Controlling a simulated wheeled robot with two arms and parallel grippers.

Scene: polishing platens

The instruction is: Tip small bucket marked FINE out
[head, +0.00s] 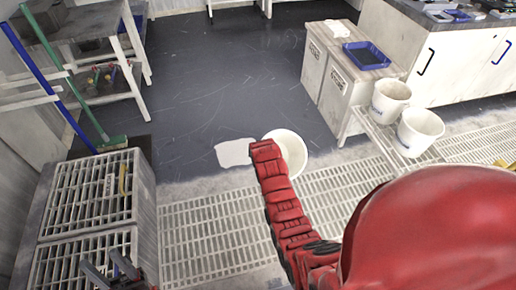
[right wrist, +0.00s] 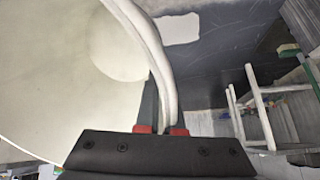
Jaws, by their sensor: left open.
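A white bucket (head: 292,150) hangs at the end of my right arm over the floor, partly hidden by that arm in the head view. The right wrist view shows its pale inside (right wrist: 70,70), with no contents that I can make out. No marking shows on this bucket. A flat white patch (head: 235,152) lies on the dark floor just left of the bucket; it also shows in the right wrist view (right wrist: 180,28). My left gripper (head: 106,266) is open and empty at the lower left.
Two white buckets with blue labels (head: 390,98) (head: 421,130) stand on a rack at the right; their words are unreadable. A blue tray (head: 366,55) lies on a cabinet. A grated unit (head: 90,190) stands at the left. Open dark floor (head: 230,80) lies beyond.

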